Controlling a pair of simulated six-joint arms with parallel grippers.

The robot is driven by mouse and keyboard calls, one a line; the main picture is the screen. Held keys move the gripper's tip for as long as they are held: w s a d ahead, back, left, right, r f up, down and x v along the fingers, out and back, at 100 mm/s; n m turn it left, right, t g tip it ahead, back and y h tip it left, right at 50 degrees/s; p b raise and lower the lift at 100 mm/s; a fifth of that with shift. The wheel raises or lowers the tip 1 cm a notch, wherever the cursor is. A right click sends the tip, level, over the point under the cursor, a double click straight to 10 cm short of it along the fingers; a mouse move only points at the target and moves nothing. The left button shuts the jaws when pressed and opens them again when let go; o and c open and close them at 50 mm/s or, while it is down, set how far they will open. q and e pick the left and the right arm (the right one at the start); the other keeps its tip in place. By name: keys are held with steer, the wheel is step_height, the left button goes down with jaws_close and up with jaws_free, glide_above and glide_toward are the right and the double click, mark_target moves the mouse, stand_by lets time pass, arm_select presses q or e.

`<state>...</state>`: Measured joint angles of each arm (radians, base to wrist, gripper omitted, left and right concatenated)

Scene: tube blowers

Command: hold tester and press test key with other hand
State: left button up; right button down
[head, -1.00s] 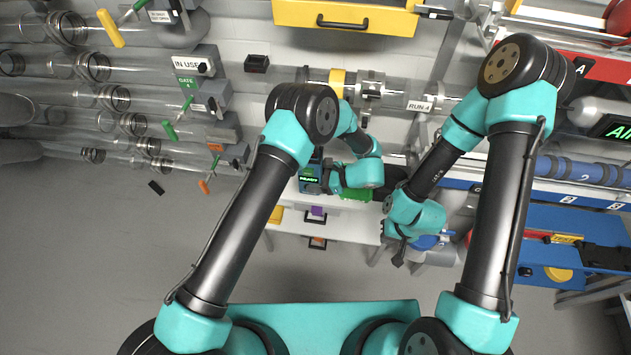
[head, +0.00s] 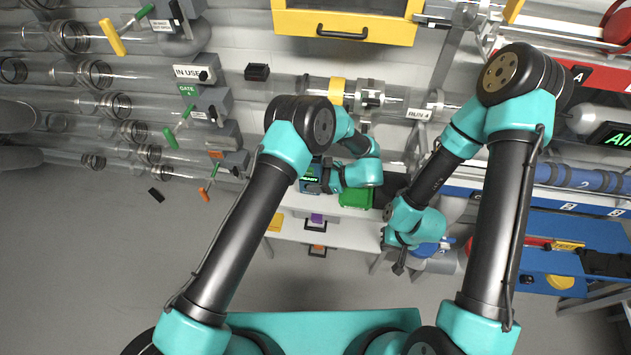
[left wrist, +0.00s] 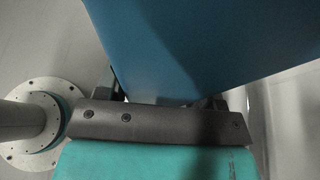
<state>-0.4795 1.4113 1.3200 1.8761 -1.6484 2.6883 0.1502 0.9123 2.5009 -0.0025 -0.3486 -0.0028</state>
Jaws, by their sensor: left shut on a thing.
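The tester (head: 310,174) is a blue box with a small lit green display, over the bench near the middle of the head view. My left gripper (head: 326,179) is shut on it. In the left wrist view the tester's blue body (left wrist: 200,45) fills the upper part, between the fingers. The test key cannot be made out. My right gripper (head: 398,266) hangs in front of the bench, to the right of and lower than the tester in the picture, apart from it. Its fingers are too small and dark to tell whether they are open.
A green tray (head: 356,197) lies on the bench just right of the tester. A white bench (head: 345,230) with small drawers stands below. Clear tubes with valve handles line the left wall. A blue bench (head: 590,240) is at the right. The floor at lower left is clear.

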arm_select(q)
steer(key=shift+w, duration=1.15)
steer(key=shift+f, duration=2.4)
stand_by(0.6)
steer(key=o, duration=0.6)
steer(key=shift+c, duration=0.2)
steer(key=c, duration=0.5)
stand_by(1.9)
